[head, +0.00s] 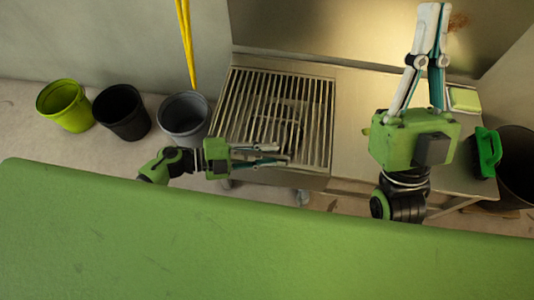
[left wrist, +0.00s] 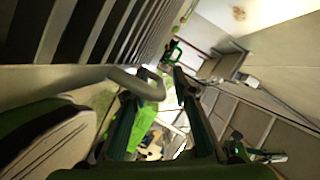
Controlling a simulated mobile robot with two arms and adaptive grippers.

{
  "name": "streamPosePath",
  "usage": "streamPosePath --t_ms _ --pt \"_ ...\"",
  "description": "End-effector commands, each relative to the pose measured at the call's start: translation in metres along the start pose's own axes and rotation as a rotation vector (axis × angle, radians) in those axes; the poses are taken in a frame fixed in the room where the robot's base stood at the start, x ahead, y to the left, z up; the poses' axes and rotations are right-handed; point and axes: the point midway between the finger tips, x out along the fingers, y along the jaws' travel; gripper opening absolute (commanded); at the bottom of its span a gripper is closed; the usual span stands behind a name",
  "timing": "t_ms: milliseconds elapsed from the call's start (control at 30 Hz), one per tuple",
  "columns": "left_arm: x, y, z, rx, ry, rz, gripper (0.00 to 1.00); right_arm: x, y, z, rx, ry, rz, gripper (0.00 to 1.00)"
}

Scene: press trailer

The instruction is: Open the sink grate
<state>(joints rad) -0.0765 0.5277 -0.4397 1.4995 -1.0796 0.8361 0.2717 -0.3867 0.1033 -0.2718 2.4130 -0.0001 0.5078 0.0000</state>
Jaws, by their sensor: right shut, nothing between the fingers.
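The sink grate (head: 262,103), a panel of parallel metal bars, lies flat over the sink in the head view. Its bars also show at the upper left of the left wrist view (left wrist: 85,30). A grey bent handle (left wrist: 128,80) sticks out from its front edge. My left gripper (head: 284,154) is at the grate's front edge, its fingers apart. In the left wrist view the handle's bend lies at the left finger and reaches toward the gap; I cannot tell whether they touch. My right gripper (head: 434,10) is shut and empty, raised over the counter's right side.
A metal counter (head: 352,130) extends right of the sink, with a green brush-like object (head: 487,150) and a yellowish block (head: 464,99). Lime (head: 64,105), black (head: 121,112) and grey (head: 184,118) buckets stand left; a dark bin (head: 517,165) stands right.

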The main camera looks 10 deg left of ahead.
Motion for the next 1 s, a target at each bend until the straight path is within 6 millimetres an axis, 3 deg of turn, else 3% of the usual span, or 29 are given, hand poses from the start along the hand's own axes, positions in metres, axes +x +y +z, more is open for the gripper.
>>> streamPosePath --t_ms 267,367,400,700,867,1000 --pt "0.002 0.0 0.0 0.0 0.0 0.0 0.25 0.0 0.0 -0.002 0.001 0.009 0.0 0.0" --pt "0.002 0.0 0.0 0.0 0.0 0.0 0.01 0.0 0.0 -0.002 0.001 0.009 0.0 0.0" --pt "0.001 0.0 0.0 0.0 0.0 0.0 0.0 0.0 0.0 -0.002 0.001 0.009 0.0 0.0" --pt "0.001 -0.001 0.0 -0.002 -0.001 0.001 0.0 0.001 0.0 0.0 0.001 -0.003 0.0 0.0" --pt "0.0 -0.005 -0.002 -0.01 -0.001 0.005 0.0 0.002 0.003 0.023 -0.007 -0.113 0.004 0.0" --pt "-0.001 -0.011 -0.005 -0.023 0.0 0.01 0.0 -0.002 0.006 0.055 -0.015 -0.27 0.01 0.0"
